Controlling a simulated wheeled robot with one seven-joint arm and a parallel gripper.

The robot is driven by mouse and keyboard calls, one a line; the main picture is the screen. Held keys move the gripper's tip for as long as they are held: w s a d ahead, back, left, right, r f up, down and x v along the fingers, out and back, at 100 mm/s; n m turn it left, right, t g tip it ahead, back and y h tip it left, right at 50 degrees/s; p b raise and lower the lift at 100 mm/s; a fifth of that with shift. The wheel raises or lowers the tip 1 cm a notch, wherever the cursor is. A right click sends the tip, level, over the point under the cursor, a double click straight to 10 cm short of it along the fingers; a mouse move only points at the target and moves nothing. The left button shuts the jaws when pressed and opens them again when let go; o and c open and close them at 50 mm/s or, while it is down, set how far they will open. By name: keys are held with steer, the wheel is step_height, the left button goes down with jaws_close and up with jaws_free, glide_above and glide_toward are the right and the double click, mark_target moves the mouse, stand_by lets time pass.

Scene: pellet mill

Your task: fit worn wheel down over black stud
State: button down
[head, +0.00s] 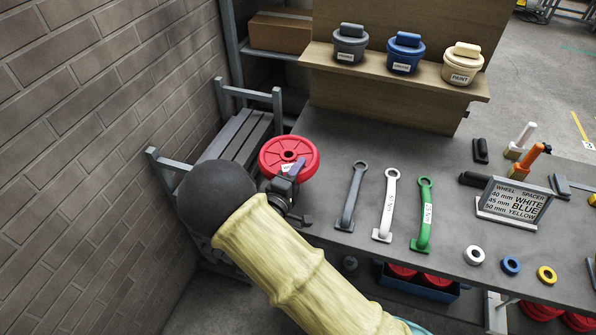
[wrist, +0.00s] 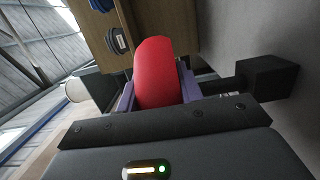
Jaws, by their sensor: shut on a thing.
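My gripper (head: 292,176) is shut on a red wheel (head: 287,153) with a hub hole and a small pale label that I cannot read. The wheel is held over the left end of the grey bench. In the wrist view the red wheel (wrist: 157,72) shows edge-on between the purple fingers (wrist: 158,90). A black block with a short bar (wrist: 265,77) is just right of the fingers there; I cannot tell whether it is the stud. A short black post (head: 481,150) stands at the bench's back right, left of the white post, apart from the wheel.
Grey, white and green ring-ended wrenches (head: 388,203) lie right of the wheel. A sign (head: 513,202) and white, blue and yellow spacers (head: 511,265) are further right. Labelled tubs (head: 405,52) stand on the back shelf. A brick wall (head: 90,130) closes the left side.

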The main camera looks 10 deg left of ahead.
stand_by(0.3)
steer(key=shift+s, duration=0.25)
steer(key=shift+f, duration=0.25)
steer(key=shift+w+f, duration=0.1)
steer(key=shift+w+f, duration=0.1)
steer(key=shift+f, duration=0.2)
steer(key=shift+f, duration=0.1)
stand_by(0.6)
steer(key=shift+f+b, duration=0.3)
steer(key=shift+f, duration=0.1)
steer(key=shift+f, duration=0.5)
stand_by(0.7)
steer(key=shift+f+b, duration=0.6)
steer(key=shift+f, duration=0.1)
